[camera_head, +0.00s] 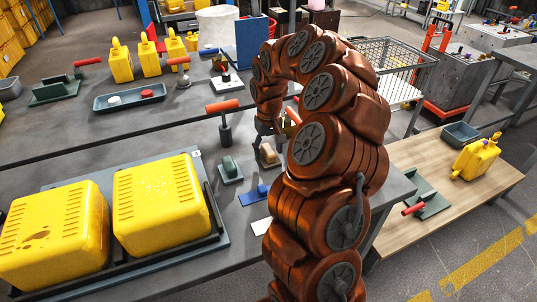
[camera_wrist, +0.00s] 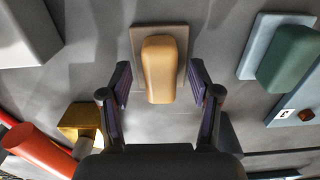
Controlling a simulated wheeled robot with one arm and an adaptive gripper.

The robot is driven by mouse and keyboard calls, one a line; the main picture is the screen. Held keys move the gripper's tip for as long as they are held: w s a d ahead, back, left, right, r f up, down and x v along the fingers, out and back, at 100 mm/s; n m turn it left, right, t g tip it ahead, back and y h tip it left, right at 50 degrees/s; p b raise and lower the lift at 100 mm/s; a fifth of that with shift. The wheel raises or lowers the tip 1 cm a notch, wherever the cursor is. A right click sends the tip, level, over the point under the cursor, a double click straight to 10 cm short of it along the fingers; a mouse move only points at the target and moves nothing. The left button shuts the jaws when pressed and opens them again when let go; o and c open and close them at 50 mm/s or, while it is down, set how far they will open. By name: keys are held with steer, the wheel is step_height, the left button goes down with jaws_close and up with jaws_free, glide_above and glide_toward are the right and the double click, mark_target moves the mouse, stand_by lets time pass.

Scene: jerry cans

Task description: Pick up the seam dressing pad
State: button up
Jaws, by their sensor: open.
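A rounded tan pad (camera_wrist: 162,68) on a flat brown-grey base lies at the top centre of the wrist view. I take it as the seam dressing pad, though no label shows. In the head view the tan pad (camera_head: 268,154) is on the grey bench, partly hidden by my arm. My gripper (camera_wrist: 161,82) is open and empty, its dark, purple-lined fingers on either side of the pad's near part, apart from it. In the head view my gripper (camera_head: 268,136) is just above the pad. A similar green pad (camera_wrist: 292,58) on a pale base lies to the right.
A red-handled tool (camera_head: 224,122) stands close by, and its red handle (camera_wrist: 38,150) shows at lower left in the wrist view. A blue piece (camera_head: 254,194) lies nearby on the bench. Two yellow can shells (camera_head: 160,203) sit in a dark tray at left.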

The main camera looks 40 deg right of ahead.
mark_target(268, 149)
steer(key=shift+f, duration=0.2)
steer(key=shift+c, duration=0.2)
jaws_close()
step_height(268, 149, up, 10)
steer(key=shift+r+b, duration=0.1)
steer(key=shift+b, duration=0.6)
